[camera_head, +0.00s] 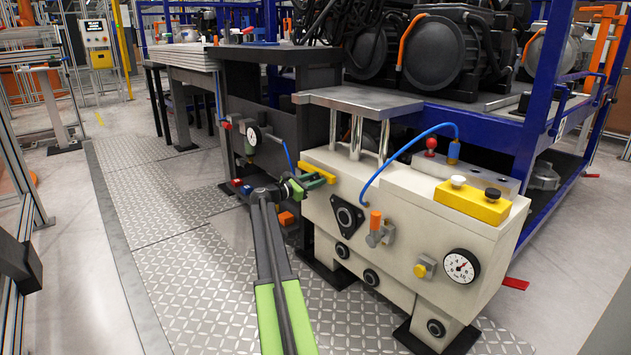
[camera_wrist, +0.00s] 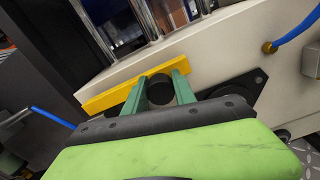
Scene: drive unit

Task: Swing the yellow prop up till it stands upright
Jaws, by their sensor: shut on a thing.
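The yellow prop (camera_head: 318,172) is a bar lying nearly level along the left end of the cream drive unit (camera_head: 405,205), below the grey plate on posts. In the wrist view the prop (camera_wrist: 108,97) slants up to the right across the unit's face. My gripper (camera_head: 322,178) reaches the prop from the front left. In the wrist view the green fingers of my gripper (camera_wrist: 160,82) stand on both sides of a dark round part (camera_wrist: 160,90) at the prop. They are shut on it; the exact contact is partly hidden.
The grey plate (camera_head: 360,101) on chrome posts stands just above the prop. A blue hose (camera_head: 400,152) arches over the unit's front. A dark cabinet with a gauge (camera_head: 253,136) is close on the left. The tread-plate floor (camera_head: 180,270) at the front left is largely clear.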

